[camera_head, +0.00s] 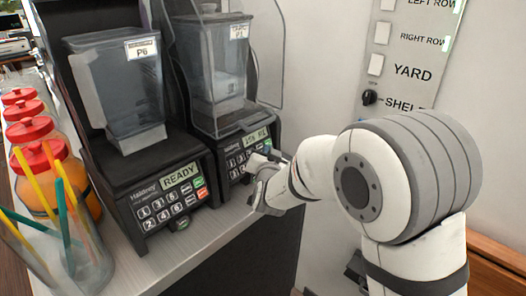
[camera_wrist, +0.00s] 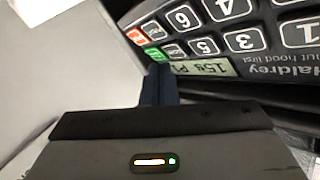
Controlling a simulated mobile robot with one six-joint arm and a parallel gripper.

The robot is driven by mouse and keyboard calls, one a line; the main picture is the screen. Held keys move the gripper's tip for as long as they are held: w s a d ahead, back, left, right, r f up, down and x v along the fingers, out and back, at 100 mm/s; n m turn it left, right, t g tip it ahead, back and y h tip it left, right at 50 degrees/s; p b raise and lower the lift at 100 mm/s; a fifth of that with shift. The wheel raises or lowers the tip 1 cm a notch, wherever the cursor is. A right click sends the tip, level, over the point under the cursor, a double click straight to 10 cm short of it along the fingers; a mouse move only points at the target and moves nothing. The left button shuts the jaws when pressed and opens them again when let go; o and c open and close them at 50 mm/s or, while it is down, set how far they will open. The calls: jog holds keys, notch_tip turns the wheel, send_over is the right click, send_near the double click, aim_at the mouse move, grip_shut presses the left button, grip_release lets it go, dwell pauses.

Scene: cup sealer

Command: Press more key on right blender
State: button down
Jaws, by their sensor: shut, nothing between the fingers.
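The right blender (camera_head: 212,70) is a dark machine with a clear jar labelled P1 under a clear hood. Its lit display and keypad (camera_head: 238,160) face forward, partly hidden by my gripper. In the wrist view the keypad (camera_wrist: 240,42) appears upside down, with numbered keys, a green key (camera_wrist: 155,55), a red key (camera_wrist: 136,37) and small dark keys beside them. The small labels are too small to read, so I cannot tell which is the more key. My gripper (camera_wrist: 158,70) is shut and empty, its tips overlapping the panel edge by the green key; contact is unclear.
The left blender (camera_head: 128,95), labelled P6 with display READY, stands beside it. Red-lidded jars (camera_head: 36,135) and a clear container of coloured straws (camera_head: 75,250) are at left. A wall panel (camera_head: 405,55) is at right. The counter's front strip (camera_head: 195,240) is clear.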

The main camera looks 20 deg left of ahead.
jog(key=d, duration=0.1)
jog(key=s+d+r+b, duration=0.1)
jog(key=d, duration=0.2)
jog(key=shift+s+d+r+b, duration=0.15)
jog(key=shift+s+r+b, duration=0.15)
jog(key=shift+s+b, duration=0.1)
dwell(0.8)
